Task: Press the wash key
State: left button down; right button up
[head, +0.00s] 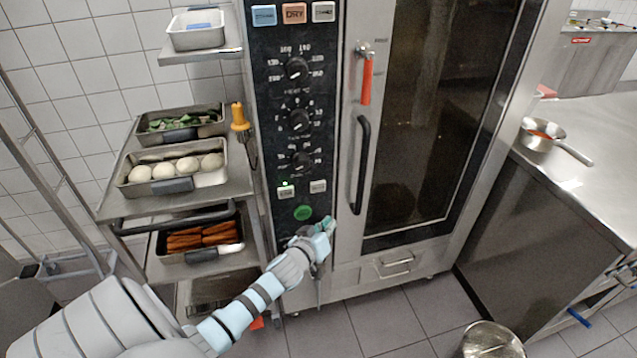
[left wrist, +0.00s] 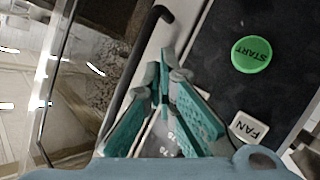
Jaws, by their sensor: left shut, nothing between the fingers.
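The oven's dark control panel (head: 262,110) carries several keys. No key reads clearly as wash. Two small pale keys, one on the left (head: 286,191) and one on the right (head: 318,186), sit above a green round button (head: 303,212); their lettering is too small to read in the head view. In the left wrist view the green button (left wrist: 251,55) reads START and a white key (left wrist: 248,127) reads FAN. My left gripper (head: 328,226) is shut and empty, beside the panel's lower right; its teal fingertips (left wrist: 164,82) hide part of the panel. My right gripper is not in view.
The oven door handle (head: 361,165) and a red-handled lever (head: 366,78) stand right of the panel. Three dials (head: 298,118) fill its middle. Blue, orange and white keys (head: 294,13) line its top. A tray rack (head: 240,185) stands close on the left.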

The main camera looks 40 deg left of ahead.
aim_at(318, 187)
pick_arm(q)
jog(key=shift+w+r, duration=0.25)
jog(key=shift+r, duration=0.45)
jog(key=w+a+b, duration=0.4)
jog(key=w+a, duration=0.1)
jog(key=a, duration=0.2)
jog(key=shift+a+b, duration=0.15)
jog(key=shift+b, duration=0.15)
jog(key=shift+f, duration=0.1)
dwell(0.9)
jog(key=shift+w+a+b, duration=0.25)
jog(key=shift+a+b, duration=0.1)
